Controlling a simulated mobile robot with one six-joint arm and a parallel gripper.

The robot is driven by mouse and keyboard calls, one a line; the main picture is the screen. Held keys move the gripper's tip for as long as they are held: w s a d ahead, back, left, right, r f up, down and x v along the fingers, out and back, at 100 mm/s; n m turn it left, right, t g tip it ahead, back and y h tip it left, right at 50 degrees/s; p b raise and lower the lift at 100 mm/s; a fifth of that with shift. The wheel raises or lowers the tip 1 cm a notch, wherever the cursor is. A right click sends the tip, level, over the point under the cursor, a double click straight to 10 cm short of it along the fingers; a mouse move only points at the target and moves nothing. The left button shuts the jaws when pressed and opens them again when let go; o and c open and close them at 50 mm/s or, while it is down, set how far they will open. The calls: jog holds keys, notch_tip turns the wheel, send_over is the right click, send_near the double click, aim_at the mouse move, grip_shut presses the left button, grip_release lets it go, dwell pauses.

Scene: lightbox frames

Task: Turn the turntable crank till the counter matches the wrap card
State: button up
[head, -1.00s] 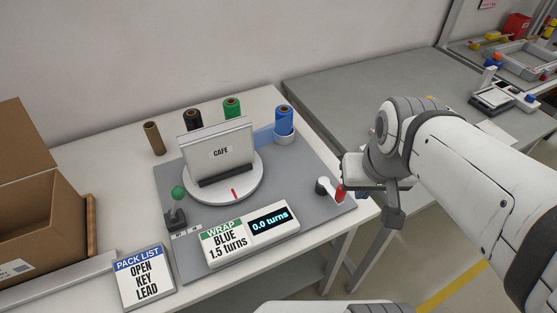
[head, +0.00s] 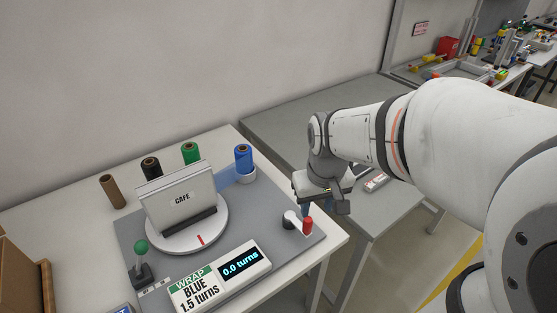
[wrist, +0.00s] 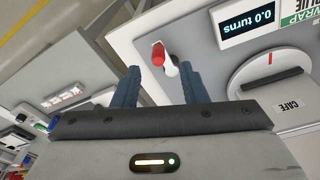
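The crank has a red handle (head: 308,226) on a white arm beside a dark hub, at the right end of the grey base plate. The counter (head: 240,268) reads 0.0 turns. The wrap card (head: 196,288) reads BLUE 1.5 turns. The white turntable (head: 190,240) carries a panel labelled CAFE (head: 180,202) and has a red mark at its front. My gripper (wrist: 160,82) is open and empty, its blue fingers apart. In the wrist view the red handle (wrist: 158,55) shows between and beyond the fingertips; contact is not visible.
A blue roll (head: 243,158) stands in a holder behind the turntable, with green (head: 190,153), black (head: 151,167) and brown (head: 112,190) rolls to its left. A green-knobbed lever (head: 141,252) stands front left. A grey table (head: 285,130) lies behind.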

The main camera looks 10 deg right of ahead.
aim_at(308, 219)
jog(key=shift+o, duration=0.6)
jog(key=shift+n+g, duration=0.6)
jog(key=shift+g, duration=0.2)
jog(key=w+f, duration=0.6)
jog(key=shift+d+f, duration=0.15)
jog(key=shift+f, duration=0.1)
jog(key=shift+f+p, duration=0.45)
jog(key=shift+f, duration=3.5)
jog(key=shift+c, duration=0.3)
grip_shut()
